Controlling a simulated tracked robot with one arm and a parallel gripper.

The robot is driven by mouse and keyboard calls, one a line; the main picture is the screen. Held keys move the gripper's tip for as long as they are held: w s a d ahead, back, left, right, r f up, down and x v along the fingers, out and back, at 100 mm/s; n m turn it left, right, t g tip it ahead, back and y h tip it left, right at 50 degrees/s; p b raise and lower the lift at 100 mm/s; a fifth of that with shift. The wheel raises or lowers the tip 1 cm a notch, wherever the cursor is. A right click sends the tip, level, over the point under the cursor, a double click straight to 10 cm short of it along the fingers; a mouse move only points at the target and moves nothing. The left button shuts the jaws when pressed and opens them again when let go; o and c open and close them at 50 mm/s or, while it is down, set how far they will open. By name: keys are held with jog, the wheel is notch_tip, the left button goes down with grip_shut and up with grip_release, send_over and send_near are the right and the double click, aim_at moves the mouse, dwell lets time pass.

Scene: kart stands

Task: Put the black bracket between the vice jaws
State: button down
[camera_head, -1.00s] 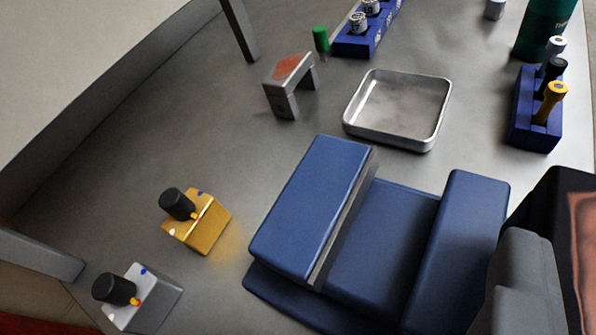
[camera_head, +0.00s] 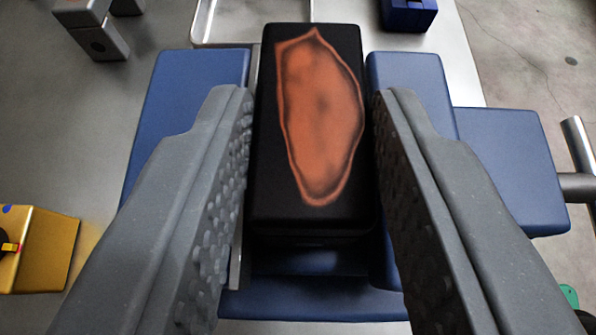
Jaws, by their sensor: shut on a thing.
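The black bracket (camera_head: 265,150), a dark block with an orange patch on top, is held between the two grey textured fingers of my gripper (camera_head: 313,100). The blue vice (camera_head: 310,305) is beneath it. Its left jaw (camera_head: 170,110) with a metal face plate and its right jaw (camera_head: 408,75) show on either side of the bracket. The bracket lines up with the gap between the jaws and looks roughly parallel to them. I cannot tell how far down into the gap it is, or whether it touches the vice bed. My fingers hide much of both jaws.
A yellow block (camera_head: 45,250) stands left of the vice. A blue holder (camera_head: 408,15) is at the top. The vice handle (camera_head: 580,187) sticks out right, past the table edge.

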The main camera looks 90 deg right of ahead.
jog(key=c, duration=1.1)
grip_release()
jog(key=shift+f, duration=0.1)
jog(key=shift+o, duration=0.2)
jog(key=v, duration=1.2)
